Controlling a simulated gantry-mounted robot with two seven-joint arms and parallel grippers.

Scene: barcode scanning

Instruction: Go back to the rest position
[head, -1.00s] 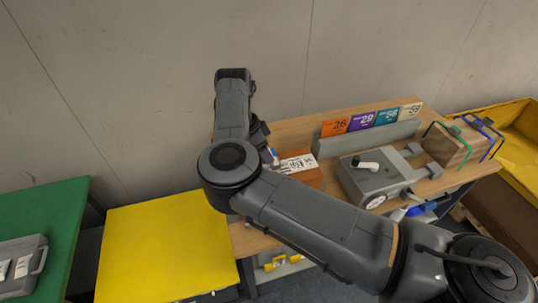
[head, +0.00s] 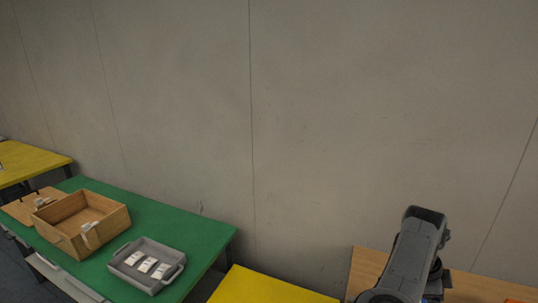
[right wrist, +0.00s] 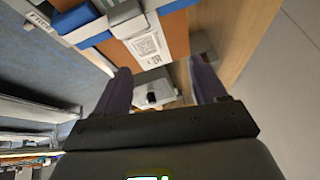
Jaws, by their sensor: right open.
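My right arm (head: 420,255) shows at the lower right of the head view, over the wooden table (head: 365,270). Its gripper is hard to make out there. In the right wrist view my right gripper (right wrist: 161,68) is open, with two dark fingers spread apart. Between and beyond the fingers are a brown-orange surface with a white printed label (right wrist: 147,45) and a grey object with a black knob (right wrist: 152,97). I cannot tell that either finger touches them. My left gripper is in neither view.
A blue and grey object (right wrist: 85,22) lies near the left finger in the right wrist view. In the head view, a green table (head: 190,225) holds a grey tray (head: 172,283) with white packets and a wooden box (head: 115,220). A yellow table (head: 265,288) is between the tables.

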